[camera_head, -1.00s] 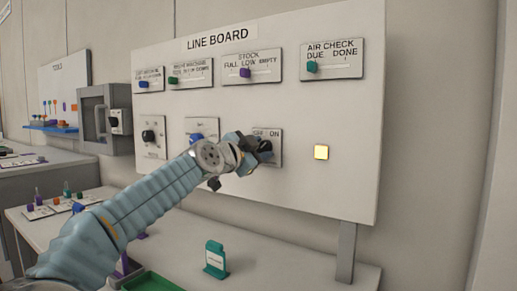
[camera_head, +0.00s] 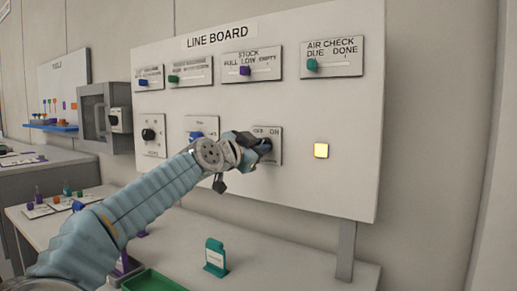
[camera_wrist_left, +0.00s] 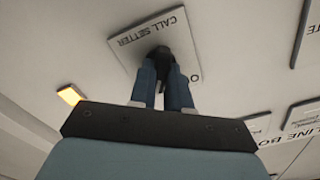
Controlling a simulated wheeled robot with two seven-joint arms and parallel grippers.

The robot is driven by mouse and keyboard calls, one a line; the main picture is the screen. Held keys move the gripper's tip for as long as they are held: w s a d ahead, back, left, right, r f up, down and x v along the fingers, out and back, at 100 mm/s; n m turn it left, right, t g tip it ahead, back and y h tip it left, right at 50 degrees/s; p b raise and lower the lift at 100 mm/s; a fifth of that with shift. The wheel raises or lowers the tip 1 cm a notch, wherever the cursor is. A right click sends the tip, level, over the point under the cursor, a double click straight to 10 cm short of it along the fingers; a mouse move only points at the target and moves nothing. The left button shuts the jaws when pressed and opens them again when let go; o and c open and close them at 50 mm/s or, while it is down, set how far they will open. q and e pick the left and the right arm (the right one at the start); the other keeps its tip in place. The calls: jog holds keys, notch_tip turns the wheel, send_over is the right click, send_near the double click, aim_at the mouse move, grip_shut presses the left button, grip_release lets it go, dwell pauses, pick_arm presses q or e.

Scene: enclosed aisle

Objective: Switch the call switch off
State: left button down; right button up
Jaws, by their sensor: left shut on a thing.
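The call switch (camera_head: 275,153) is a small plate with OFF and ON printed at its top, low on the line board. In the left wrist view its plate (camera_wrist_left: 135,38) reads CALL SETTER, seen upside down. My left gripper (camera_head: 262,146) covers much of the plate in the head view. In the left wrist view the fingers (camera_wrist_left: 163,85) are shut on the dark switch knob (camera_wrist_left: 161,53). Which way the knob points is hard to tell. My right gripper is in neither view.
A square lamp (camera_head: 321,150) right of the switch glows yellow. Labelled sliders, such as the stock slider (camera_head: 245,71), line the top of the line board (camera_head: 345,110). A blue knob (camera_head: 196,136) and a black knob (camera_head: 148,134) sit left. A green stand (camera_head: 215,258) is on the table below.

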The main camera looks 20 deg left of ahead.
pick_arm(q)
jog(key=shift+a+n+p, duration=0.1)
jog(key=shift+n+p, duration=0.95)
jog(key=shift+n, duration=6.65)
jog(key=shift+f, duration=0.1)
jog(key=c, duration=1.1)
grip_release()
